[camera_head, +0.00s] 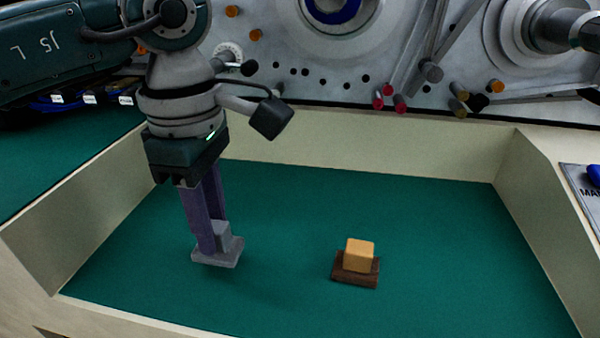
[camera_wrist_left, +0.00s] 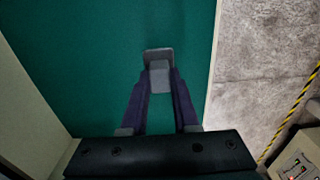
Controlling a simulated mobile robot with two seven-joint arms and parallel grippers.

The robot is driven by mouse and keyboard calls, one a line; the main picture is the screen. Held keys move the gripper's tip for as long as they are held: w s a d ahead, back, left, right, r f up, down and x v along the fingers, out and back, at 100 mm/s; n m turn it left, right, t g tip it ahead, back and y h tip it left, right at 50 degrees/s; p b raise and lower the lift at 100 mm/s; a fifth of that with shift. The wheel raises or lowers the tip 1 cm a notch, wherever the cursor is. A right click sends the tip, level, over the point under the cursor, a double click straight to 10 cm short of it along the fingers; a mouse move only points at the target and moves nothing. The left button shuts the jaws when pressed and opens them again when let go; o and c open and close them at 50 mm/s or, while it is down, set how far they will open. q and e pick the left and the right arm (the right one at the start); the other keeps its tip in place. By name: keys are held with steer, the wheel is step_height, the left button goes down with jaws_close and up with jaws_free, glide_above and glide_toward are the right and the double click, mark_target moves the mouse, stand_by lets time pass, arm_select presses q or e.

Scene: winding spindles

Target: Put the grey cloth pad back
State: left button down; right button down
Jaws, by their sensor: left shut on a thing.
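The grey cloth pad (camera_head: 230,256) has a flat base and a smaller raised block on top. My left gripper (camera_head: 217,243) points down and is shut on the raised block. The pad is at the left part of the green tray floor; I cannot tell whether it touches the floor or hangs just above it. In the left wrist view the pad (camera_wrist_left: 158,56) shows between the fingertips of the left gripper (camera_wrist_left: 160,82). My right gripper is not in view.
A yellow block on a dark brown wooden base (camera_head: 355,279) stands right of the pad. Pale walls (camera_head: 370,152) surround the green floor (camera_head: 300,220). Behind is a grey machine panel (camera_head: 310,80) with pegs. The floor between pad and yellow block is clear.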

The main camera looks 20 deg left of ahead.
arm_select(q)
steer(key=shift+f, duration=1.1)
steer(key=shift+f, duration=0.15)
steer(key=c, duration=0.7)
jaws_free()
steer(key=shift+o, duration=0.2)
